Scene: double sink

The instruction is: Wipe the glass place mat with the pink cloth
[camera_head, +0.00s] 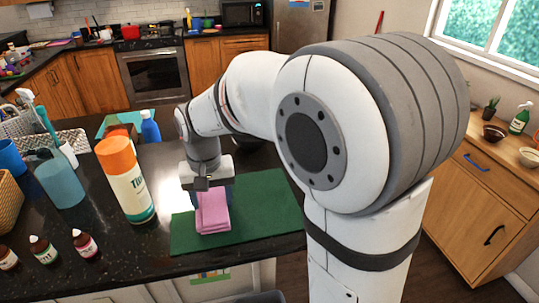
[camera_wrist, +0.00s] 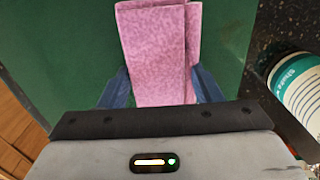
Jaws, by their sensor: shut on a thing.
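The pink cloth (camera_head: 213,213) is folded into a thick pad. It is over the green place mat (camera_head: 263,207), which lies flat near the front edge of the dark counter. My gripper (camera_head: 208,187) points down above the mat and is shut on the cloth. In the wrist view, the blue fingers of my gripper (camera_wrist: 161,86) press on both sides of the cloth (camera_wrist: 155,45), with the green mat (camera_wrist: 60,60) behind. Whether the cloth touches the mat or hangs just above it, I cannot tell. The cloth hides part of the mat.
An orange-capped bottle (camera_head: 125,180) stands just left of the mat; it also shows at the right in the wrist view (camera_wrist: 300,90). A blue-grey pump bottle (camera_head: 60,180), several small dark bottles (camera_head: 84,244) and a blue bottle (camera_head: 150,128) stand on the counter's left part.

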